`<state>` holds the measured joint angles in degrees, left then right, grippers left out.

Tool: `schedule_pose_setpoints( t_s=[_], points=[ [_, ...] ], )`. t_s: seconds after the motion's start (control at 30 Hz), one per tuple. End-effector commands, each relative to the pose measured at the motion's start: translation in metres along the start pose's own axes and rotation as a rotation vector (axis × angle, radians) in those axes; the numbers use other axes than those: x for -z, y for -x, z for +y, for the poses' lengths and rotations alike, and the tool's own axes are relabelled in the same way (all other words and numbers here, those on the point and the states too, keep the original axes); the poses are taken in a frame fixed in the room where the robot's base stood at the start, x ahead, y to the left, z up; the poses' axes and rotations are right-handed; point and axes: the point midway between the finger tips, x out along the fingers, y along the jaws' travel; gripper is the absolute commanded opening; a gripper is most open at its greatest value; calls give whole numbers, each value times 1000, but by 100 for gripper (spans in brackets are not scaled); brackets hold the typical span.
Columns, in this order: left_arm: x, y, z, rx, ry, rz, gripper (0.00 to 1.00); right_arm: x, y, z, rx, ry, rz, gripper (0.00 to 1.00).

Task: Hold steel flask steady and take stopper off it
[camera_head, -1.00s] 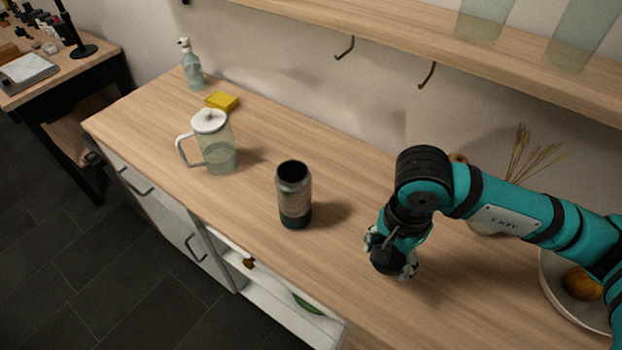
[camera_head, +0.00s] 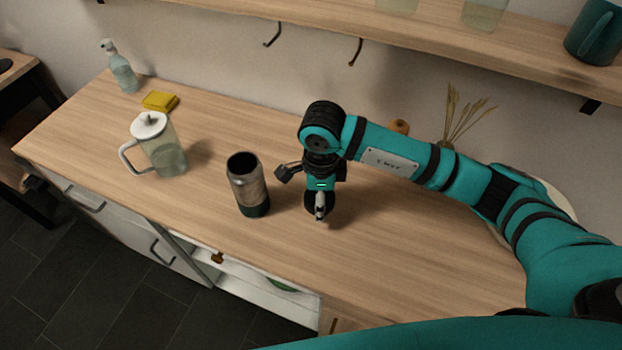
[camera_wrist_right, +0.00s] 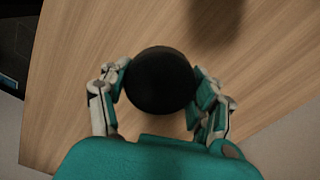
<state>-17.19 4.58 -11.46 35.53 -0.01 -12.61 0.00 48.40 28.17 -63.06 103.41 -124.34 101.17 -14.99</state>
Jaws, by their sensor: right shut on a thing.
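The steel flask (camera_head: 248,186) stands upright on the wooden counter in the head view, with a dark open top and a dark green base. No stopper is on it. My right gripper (camera_head: 319,208) is to the right of the flask, apart from it, pointing down close to the counter. In the right wrist view the right gripper (camera_wrist_right: 162,85) is shut on a round black stopper (camera_wrist_right: 160,80), one finger on each side. Whether the stopper touches the counter cannot be told. My left gripper is not in view.
A glass jug (camera_head: 165,157) with a white lid stands left of the flask. A yellow sponge (camera_head: 160,101) and a spray bottle (camera_head: 122,72) are farther back left. A shelf (camera_head: 330,22) with hooks runs above. The front right of the counter (camera_head: 420,255) is clear.

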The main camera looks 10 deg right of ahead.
Motion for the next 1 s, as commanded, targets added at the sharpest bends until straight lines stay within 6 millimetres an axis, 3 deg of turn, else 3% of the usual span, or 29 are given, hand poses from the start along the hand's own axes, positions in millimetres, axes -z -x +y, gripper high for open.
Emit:
schedule_pose_setpoints(
  t_s=[0.1,0.2,0.4,0.67,1.0],
  points=[
    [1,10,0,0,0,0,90,-5,1,-28,-2,-2,0,24],
    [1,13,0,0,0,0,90,-7,-2,-44,0,0,-1,24],
    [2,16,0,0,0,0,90,-9,-4,-59,0,1,-1,24],
    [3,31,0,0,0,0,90,-9,-37,-59,-3,1,0,24],
    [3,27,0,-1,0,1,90,-9,-43,-59,0,3,-1,24]
  ],
)
